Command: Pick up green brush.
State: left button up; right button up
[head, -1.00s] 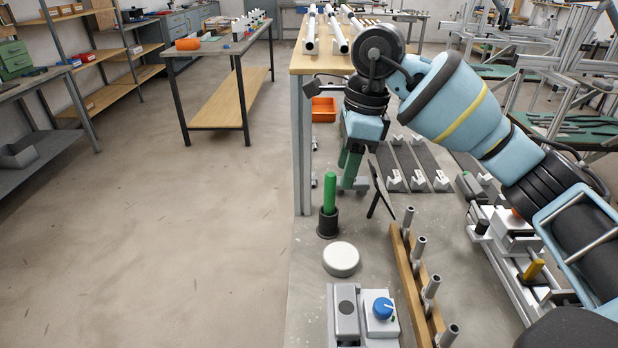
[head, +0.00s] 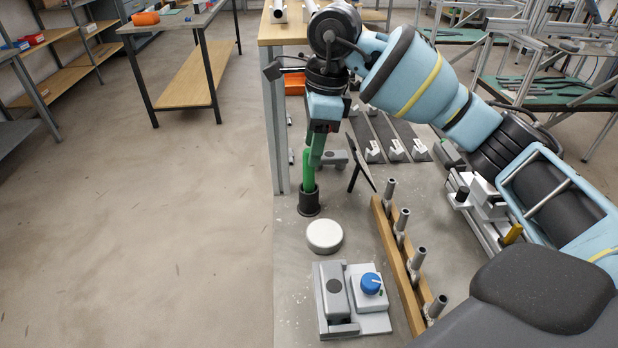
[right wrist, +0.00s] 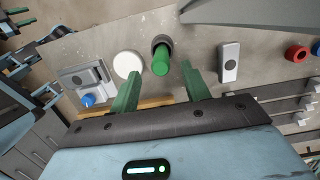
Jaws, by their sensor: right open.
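The green brush (head: 308,178) stands upright with its lower end in a dark round holder (head: 309,204) on the bench; only its green handle shows. In the right wrist view the brush (right wrist: 161,63) and its holder (right wrist: 163,42) lie ahead, between the lines of my two green fingers. My right gripper (head: 316,158) is open. In the head view its fingers overlap the brush's top. In the right wrist view the gripper (right wrist: 162,70) has one finger on each side of the brush, with gaps showing and no clear contact. My left gripper is not in view.
A white round disc (head: 324,236) lies in front of the holder. A grey device with a blue knob (head: 371,283) is nearer. The bench's left edge is close.

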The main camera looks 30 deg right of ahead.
aim_at(307, 160)
jog(key=f, duration=0.3)
jog(key=a+f, duration=0.1)
jog(key=shift+w+f, duration=0.2)
jog(key=shift+w, duration=0.15)
jog(key=shift+c, duration=0.4)
grip_shut()
